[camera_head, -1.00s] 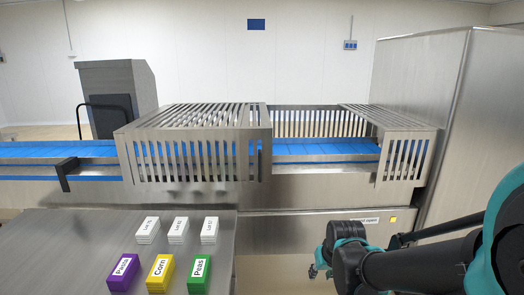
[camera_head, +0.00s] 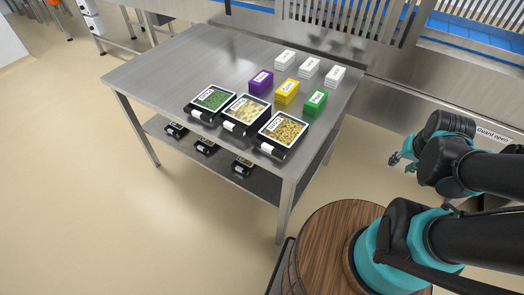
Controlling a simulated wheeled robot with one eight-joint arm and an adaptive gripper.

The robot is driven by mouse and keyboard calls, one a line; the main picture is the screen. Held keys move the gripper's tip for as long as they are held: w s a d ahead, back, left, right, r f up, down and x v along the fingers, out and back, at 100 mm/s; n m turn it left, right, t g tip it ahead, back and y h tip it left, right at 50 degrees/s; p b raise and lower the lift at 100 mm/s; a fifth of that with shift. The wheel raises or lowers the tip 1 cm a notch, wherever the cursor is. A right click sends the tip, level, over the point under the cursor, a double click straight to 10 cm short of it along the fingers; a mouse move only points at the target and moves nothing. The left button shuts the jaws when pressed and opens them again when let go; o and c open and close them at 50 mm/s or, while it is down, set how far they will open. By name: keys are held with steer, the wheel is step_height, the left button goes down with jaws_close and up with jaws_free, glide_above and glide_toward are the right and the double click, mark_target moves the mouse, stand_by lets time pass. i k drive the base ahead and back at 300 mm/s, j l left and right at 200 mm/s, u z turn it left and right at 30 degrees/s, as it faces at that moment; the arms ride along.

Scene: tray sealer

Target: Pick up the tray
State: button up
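Three black trays stand in a row along the front edge of the steel table's top. The left tray (camera_head: 201,115) holds green food, the middle tray (camera_head: 233,127) pale food, and the right tray (camera_head: 272,150) yellow-brown food. Each has a white label on top. My gripper (camera_head: 401,158) is at the right, well apart from the trays and beyond the table's right side. It is small and partly hidden by my arm, so its finger opening is unclear. I see nothing held in it.
Purple (camera_head: 261,82), yellow (camera_head: 286,91) and green (camera_head: 315,102) label stacks lie behind the trays, with white stacks (camera_head: 309,67) further back. More black trays (camera_head: 206,147) sit on the lower shelf. The conveyor with its guard (camera_head: 340,20) is behind. The table's left part is clear.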

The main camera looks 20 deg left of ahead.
mark_target(283, 133)
steer(key=k+l+u, duration=0.1)
steer(key=u, duration=0.65)
steer(key=i+u, duration=0.15)
steer(key=u, duration=0.3)
